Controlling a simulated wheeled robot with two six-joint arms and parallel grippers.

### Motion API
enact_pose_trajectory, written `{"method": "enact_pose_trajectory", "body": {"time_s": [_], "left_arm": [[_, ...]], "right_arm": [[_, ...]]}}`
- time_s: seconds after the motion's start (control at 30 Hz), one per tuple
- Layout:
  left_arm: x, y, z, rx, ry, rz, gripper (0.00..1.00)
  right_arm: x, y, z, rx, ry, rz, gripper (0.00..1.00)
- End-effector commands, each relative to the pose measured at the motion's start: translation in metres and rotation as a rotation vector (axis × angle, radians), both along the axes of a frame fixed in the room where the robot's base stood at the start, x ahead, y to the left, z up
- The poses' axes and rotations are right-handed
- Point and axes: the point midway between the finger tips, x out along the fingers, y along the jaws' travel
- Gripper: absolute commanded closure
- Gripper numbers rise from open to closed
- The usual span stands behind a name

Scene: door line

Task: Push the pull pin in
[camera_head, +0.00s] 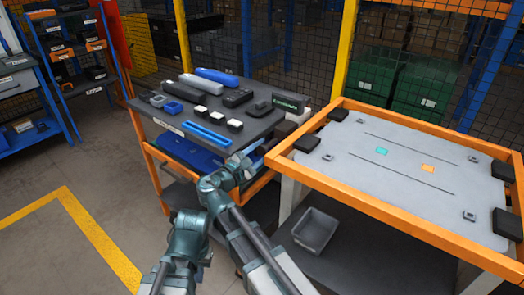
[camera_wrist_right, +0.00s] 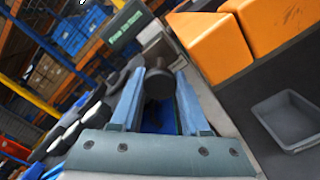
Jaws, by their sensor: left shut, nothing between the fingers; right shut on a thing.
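The pull pin shows in the right wrist view as a dark round knob (camera_wrist_right: 159,82) with a narrower stem, between the blue fingers of my right gripper (camera_wrist_right: 158,100). These fingers are shut on it. A grey bracket (camera_wrist_right: 160,48) lies just beyond the knob. In the head view my right gripper (camera_head: 246,158) is at the gap between the cart and the orange-framed table; I cannot make out the pin there. How deep the pin sits is not clear. My left gripper (camera_head: 190,225) is low in the picture, apart from the pin, shut and empty; its fingers are hard to make out.
The orange-framed table (camera_head: 370,203) has a grey top and black corner blocks. A grey bin (camera_head: 315,230) sits on the dark surface below. The cart (camera_head: 165,122) holds several small parts and a blue tray (camera_head: 207,128). Open floor lies at the left.

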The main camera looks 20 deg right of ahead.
Motion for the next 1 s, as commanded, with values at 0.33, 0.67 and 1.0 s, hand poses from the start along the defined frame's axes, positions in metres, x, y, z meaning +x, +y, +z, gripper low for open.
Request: {"method": "enact_pose_trajectory", "body": {"time_s": [0.33, 0.67, 1.0], "left_arm": [[0.000, 0.000, 0.000, 0.000, 0.000, 0.000, 1.00], [0.000, 0.000, 0.000, 0.000, 0.000, 0.000, 1.00], [0.000, 0.000, 0.000, 0.000, 0.000, 0.000, 1.00]], "right_arm": [[0.011, -0.014, 0.000, 0.001, 0.001, -0.004, 1.00], [0.021, -0.028, 0.000, 0.000, 0.000, -0.001, 1.00], [0.021, -0.027, 0.000, -0.001, 0.000, -0.001, 0.24]]}}
